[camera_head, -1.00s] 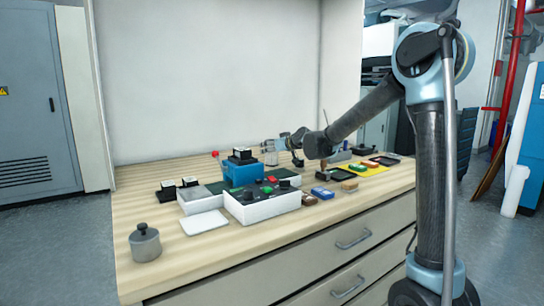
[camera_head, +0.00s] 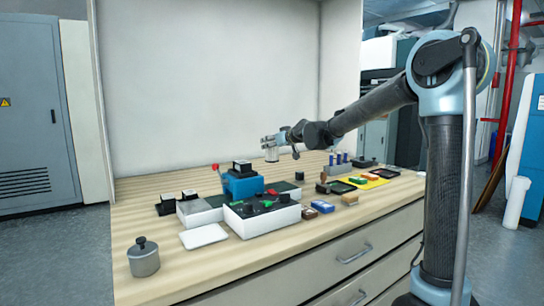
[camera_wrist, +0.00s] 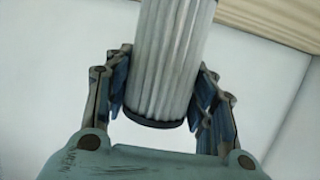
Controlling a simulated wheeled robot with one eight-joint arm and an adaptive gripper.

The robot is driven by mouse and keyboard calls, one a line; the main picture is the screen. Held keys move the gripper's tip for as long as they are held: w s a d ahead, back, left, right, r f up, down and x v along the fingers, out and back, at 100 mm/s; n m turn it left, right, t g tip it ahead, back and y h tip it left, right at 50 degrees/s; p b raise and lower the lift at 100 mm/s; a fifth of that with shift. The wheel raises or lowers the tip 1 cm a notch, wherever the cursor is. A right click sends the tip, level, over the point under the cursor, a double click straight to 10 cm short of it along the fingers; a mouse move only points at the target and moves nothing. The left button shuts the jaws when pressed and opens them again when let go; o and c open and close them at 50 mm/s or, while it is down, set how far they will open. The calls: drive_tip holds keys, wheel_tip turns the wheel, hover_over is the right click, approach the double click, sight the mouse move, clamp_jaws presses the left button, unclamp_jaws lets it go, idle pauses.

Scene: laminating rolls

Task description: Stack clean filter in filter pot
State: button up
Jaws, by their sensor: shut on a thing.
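My gripper (camera_head: 270,143) is over the back of the wooden worktop. It is shut on a pale pleated filter (camera_wrist: 175,55) with a black end cap. In the wrist view the fingers (camera_wrist: 163,100) grip it from both sides near that cap. In the head view the filter (camera_head: 271,154) is small and stands roughly upright under the gripper. A grey metal pot (camera_head: 144,261) with a black-knobbed lid is at the worktop's front left. I cannot tell whether it is the filter pot.
A blue device (camera_head: 242,184) with a red-knobbed lever and a white control box (camera_head: 262,219) fill the middle of the worktop (camera_head: 180,275). A white flat plate (camera_head: 204,236) lies front left. Blue-topped vials (camera_head: 338,158), a yellow mat (camera_head: 377,180) and small blocks are at right.

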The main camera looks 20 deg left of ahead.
drive_tip(key=shift+r, duration=1.2)
